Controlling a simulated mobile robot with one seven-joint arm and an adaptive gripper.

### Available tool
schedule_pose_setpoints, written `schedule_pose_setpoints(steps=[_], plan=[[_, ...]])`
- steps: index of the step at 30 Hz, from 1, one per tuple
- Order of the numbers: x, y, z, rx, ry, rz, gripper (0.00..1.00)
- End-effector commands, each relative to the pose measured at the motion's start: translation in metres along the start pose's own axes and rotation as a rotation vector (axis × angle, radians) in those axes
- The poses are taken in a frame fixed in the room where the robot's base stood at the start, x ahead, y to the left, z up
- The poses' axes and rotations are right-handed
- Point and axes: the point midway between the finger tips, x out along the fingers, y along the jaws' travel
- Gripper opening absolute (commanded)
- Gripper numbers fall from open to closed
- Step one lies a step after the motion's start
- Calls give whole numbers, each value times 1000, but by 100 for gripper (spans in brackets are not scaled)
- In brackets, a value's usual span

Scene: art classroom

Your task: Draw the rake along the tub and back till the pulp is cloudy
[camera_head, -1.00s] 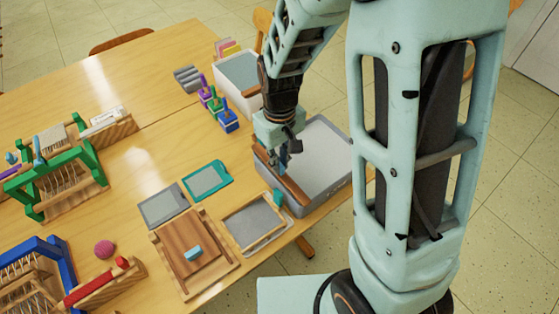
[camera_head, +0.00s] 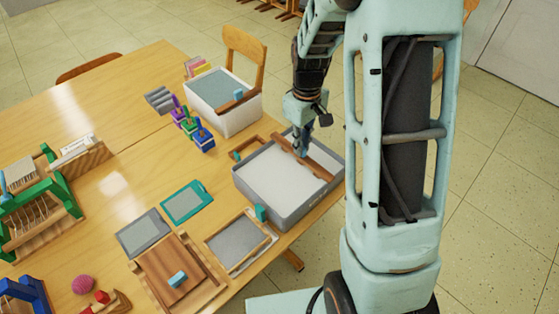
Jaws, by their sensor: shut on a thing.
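The grey tub (camera_head: 310,204) stands at the right end of the table, filled with smooth, pale whitish pulp (camera_head: 275,172). The rake's brown wooden bar (camera_head: 321,170) lies across the tub close to its far right side. Its lower part is hidden. My gripper (camera_head: 301,152) points down over that side and is shut on the rake near the middle of the bar. The fingertips are small and partly dark in the view.
A white tub (camera_head: 232,123) of greyish water stands behind, with small purple, green and blue stamps (camera_head: 190,125) beside it. Left of the grey tub lie a teal frame (camera_head: 187,202), a grey screen (camera_head: 143,234) and a wooden press board (camera_head: 175,273). Looms stand at far left.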

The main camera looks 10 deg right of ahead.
Motion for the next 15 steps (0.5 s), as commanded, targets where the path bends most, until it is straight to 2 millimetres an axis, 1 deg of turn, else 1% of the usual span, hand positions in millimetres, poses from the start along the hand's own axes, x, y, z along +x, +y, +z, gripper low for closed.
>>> schedule_pose_setpoints(steps=[1,3,6,10,15], plan=[[0,15,0,6,1,1,0],[0,31,0,5,1,1,0],[0,49,0,3,1,1,0],[0,65,0,1,1,1,0],[0,74,0,0,0,0,0]])
